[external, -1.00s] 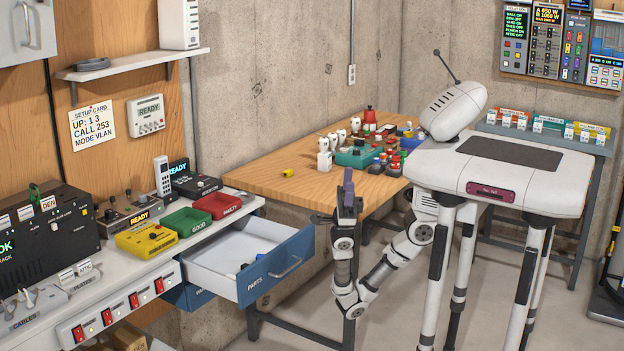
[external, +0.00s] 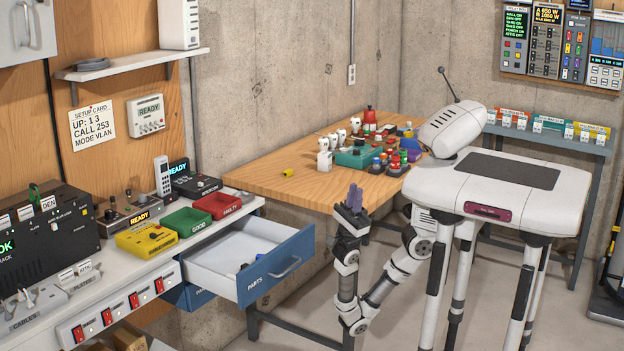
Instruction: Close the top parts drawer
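The top parts drawer (external: 276,266) is pulled well out from under the white counter on the left. It has a blue front labelled PARTS, a pale handle (external: 285,268) and a white inside with a few small dark and blue items. A second blue drawer front (external: 188,297) shows below it, partly hidden. My gripper (external: 354,196), with purple fingers, points upward to the right of the drawer front, apart from it. The fingers are too small here to judge their opening, and I see nothing held.
A wooden table (external: 262,176) with several small parts stands behind my gripper. Open floor lies in front of the drawer.

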